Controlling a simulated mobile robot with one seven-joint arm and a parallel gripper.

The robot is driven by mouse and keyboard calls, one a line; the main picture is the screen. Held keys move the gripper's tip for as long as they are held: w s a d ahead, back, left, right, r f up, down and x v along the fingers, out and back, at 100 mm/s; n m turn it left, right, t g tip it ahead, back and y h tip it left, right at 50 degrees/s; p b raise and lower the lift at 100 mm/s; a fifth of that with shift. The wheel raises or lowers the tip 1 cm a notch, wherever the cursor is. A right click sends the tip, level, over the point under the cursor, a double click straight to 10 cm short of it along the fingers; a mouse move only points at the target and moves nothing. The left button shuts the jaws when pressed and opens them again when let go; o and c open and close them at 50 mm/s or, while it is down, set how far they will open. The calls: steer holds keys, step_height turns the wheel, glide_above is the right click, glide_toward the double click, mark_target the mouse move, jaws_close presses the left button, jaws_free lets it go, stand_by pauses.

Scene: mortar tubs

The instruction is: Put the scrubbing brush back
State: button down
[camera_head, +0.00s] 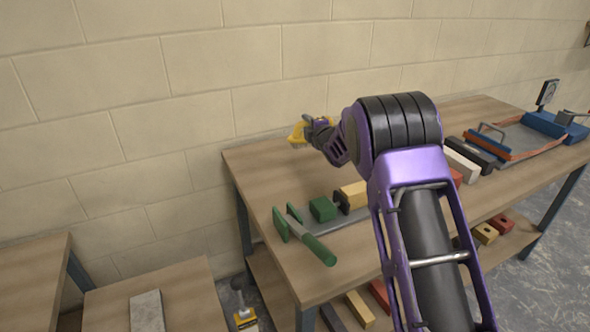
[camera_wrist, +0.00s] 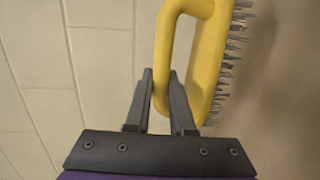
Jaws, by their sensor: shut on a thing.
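The scrubbing brush (camera_wrist: 206,60) has a yellow body with a loop handle and grey bristles. In the wrist view my gripper (camera_wrist: 164,82) is shut on its handle, with the bristles facing right. In the head view the yellow brush (camera_head: 297,132) shows at the end of my gripper (camera_head: 312,126), close to the block wall and over the back left part of the workbench (camera_head: 262,160). My arm hides the middle of the bench, and part of the brush is hidden by the gripper. I cannot tell whether the brush touches the bench.
A blue and orange tray (camera_head: 515,152) stands at the right. A lower shelf (camera_head: 270,290) holds several blocks. The bench's back left corner is clear.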

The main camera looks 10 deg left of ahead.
steer(key=shift+w+f, duration=0.1)
steer(key=shift+w, duration=0.05)
steer(key=shift+a+f, duration=0.1)
steer(key=shift+f, duration=0.2)
step_height(320, 180, down, 9)
steer(key=shift+f+b, duration=0.1)
steer(key=shift+b, duration=0.4)
steer(key=shift+f, duration=0.15)
steer(key=c, duration=0.8)
jaws_free()
